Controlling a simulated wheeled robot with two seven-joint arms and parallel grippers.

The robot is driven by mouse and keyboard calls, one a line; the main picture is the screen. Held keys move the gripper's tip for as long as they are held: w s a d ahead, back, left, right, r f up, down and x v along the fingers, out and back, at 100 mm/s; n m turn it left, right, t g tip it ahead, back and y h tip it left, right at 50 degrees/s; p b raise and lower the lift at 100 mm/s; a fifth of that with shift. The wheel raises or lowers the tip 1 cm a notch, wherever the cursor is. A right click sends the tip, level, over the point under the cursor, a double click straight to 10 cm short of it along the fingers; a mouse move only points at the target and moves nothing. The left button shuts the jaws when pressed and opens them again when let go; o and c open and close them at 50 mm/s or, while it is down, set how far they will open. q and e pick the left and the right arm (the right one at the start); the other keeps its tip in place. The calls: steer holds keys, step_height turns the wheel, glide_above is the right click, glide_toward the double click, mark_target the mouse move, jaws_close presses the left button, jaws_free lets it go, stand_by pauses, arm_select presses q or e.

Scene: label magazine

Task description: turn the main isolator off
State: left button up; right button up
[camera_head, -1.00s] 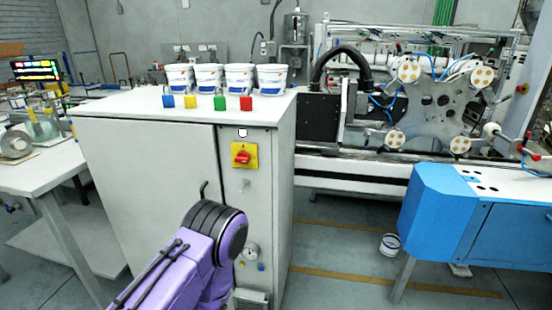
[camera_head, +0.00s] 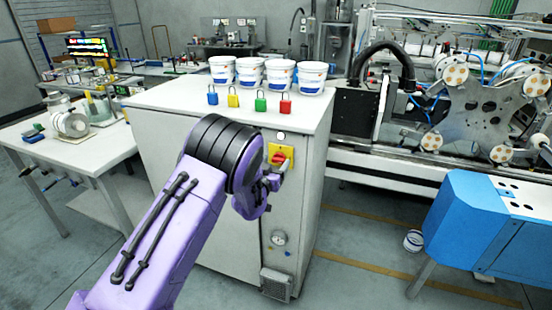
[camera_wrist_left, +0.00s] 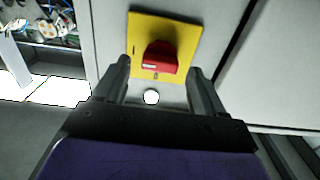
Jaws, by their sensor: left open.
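The main isolator is a red rotary handle (camera_wrist_left: 160,57) on a yellow plate (camera_wrist_left: 182,32), on the front of a light grey cabinet. In the head view the yellow plate (camera_head: 289,152) is partly hidden by my left gripper (camera_head: 274,178). In the left wrist view my left gripper (camera_wrist_left: 160,82) is open, with one finger on each side just short of the red handle. The handle lies ahead of the gap between the fingertips, and I see no grip on it. My right gripper is not in view.
The cabinet top (camera_head: 160,96) holds several white tubs (camera_head: 267,72) and several coloured padlocks (camera_head: 260,101). A gauge (camera_head: 278,237) sits lower on the cabinet front. A blue machine (camera_head: 468,218) stands at the right, with floor between. A side table (camera_head: 100,150) is at the left.

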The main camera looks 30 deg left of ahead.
arm_select(q)
steer(key=shift+x, duration=0.8)
steer(key=c, duration=1.1)
steer(key=shift+o, duration=0.2)
